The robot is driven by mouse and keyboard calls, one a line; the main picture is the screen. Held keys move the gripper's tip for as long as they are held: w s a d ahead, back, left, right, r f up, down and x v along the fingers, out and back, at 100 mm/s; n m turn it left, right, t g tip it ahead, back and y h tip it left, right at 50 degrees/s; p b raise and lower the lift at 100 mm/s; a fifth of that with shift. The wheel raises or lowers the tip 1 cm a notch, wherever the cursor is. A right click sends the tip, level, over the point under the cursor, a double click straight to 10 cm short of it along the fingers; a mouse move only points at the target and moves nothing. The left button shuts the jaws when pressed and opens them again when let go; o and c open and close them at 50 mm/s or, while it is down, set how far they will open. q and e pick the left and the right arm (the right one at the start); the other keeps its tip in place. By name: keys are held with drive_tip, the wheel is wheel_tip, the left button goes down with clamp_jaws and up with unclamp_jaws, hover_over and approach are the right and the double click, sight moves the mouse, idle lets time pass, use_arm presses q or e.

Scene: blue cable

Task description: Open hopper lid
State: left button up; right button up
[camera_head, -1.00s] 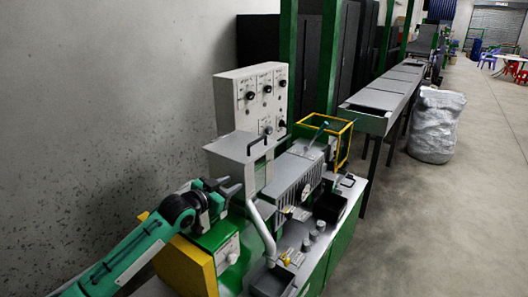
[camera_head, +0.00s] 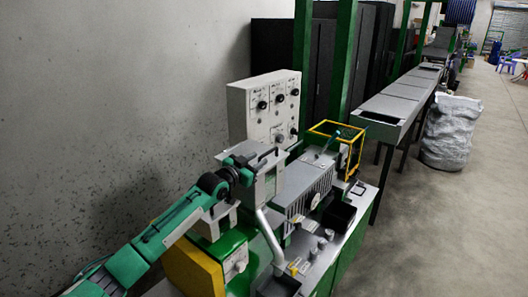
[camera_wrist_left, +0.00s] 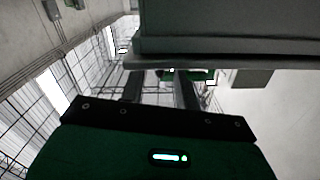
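The grey hopper (camera_head: 264,190) stands on the machine in the middle of the head view, its lid (camera_head: 271,165) on top with a dark handle (camera_head: 266,153). The lid is partly hidden by my left arm. My left gripper (camera_head: 248,166) is at the lid's left side, close to it. In the left wrist view, its two fingers (camera_wrist_left: 160,88) stand apart with a gap between them, and a grey panel edge (camera_wrist_left: 200,58) passes just above their tips. Whether they touch it I cannot tell. My right gripper is not in view.
A control panel (camera_head: 264,105) with knobs stands behind the hopper. A bent grey pipe (camera_head: 270,236) runs down in front. A yellow frame (camera_head: 338,140) and a long conveyor (camera_head: 388,108) lie right.

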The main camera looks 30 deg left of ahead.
use_arm(q)
drive_tip(key=shift+w+d+p, duration=0.2)
drive_tip(key=shift+w+p, duration=0.5)
drive_tip(key=shift+w, duration=1.5)
clamp_jaws()
